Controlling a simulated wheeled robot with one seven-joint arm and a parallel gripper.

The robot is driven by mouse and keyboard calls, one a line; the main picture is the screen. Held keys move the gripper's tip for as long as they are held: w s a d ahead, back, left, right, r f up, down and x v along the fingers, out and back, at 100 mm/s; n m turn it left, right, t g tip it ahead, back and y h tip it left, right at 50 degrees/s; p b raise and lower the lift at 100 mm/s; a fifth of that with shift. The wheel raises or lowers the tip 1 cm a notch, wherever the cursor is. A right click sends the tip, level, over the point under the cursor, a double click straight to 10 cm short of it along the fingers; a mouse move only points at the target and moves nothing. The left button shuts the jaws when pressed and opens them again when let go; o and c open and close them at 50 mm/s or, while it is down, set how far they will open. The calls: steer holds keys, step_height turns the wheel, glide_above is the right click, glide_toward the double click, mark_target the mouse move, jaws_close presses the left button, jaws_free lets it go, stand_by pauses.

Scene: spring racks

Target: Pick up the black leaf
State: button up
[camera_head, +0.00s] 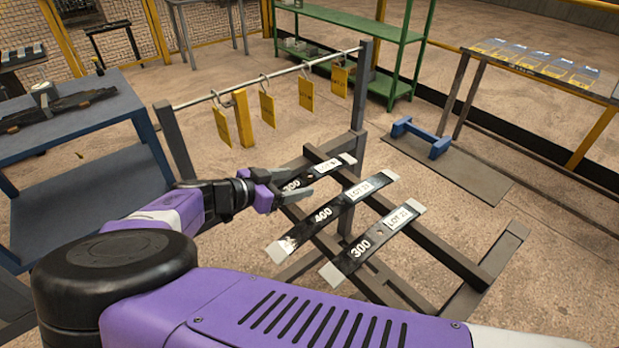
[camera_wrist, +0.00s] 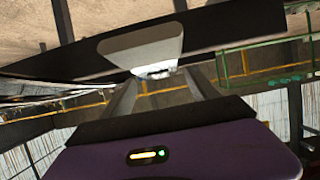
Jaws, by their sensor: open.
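Three black leaves lie side by side, slanted, across a dark rack, each with white lettering, a LOT label and pale ends. The near leaf (camera_head: 374,243) reads 300. The middle leaf (camera_head: 334,213) reads 400. The far leaf (camera_head: 322,172) has a partly covered number ending in 00. My gripper (camera_head: 308,182) is open at the left part of the far leaf, its fingers overlapping it in the head view; contact cannot be told. In the wrist view a broad black band (camera_wrist: 235,28) crosses just beyond my fingers (camera_wrist: 160,78), with a grey patch on it.
A rail with hanging yellow tags (camera_head: 267,108) stands behind the rack. A blue table (camera_head: 85,118) is at left, a green shelf (camera_head: 350,22) at the back. Open floor lies right of the rack.

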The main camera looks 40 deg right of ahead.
mark_target(307, 177)
steer(key=shift+r+x, duration=0.15)
steer(key=shift+x, duration=1.15)
steer(key=shift+r+x, duration=0.15)
steer(key=shift+x, duration=1.2)
steer(key=shift+w+d, duration=0.15)
jaws_close()
steer(key=shift+r, duration=0.1)
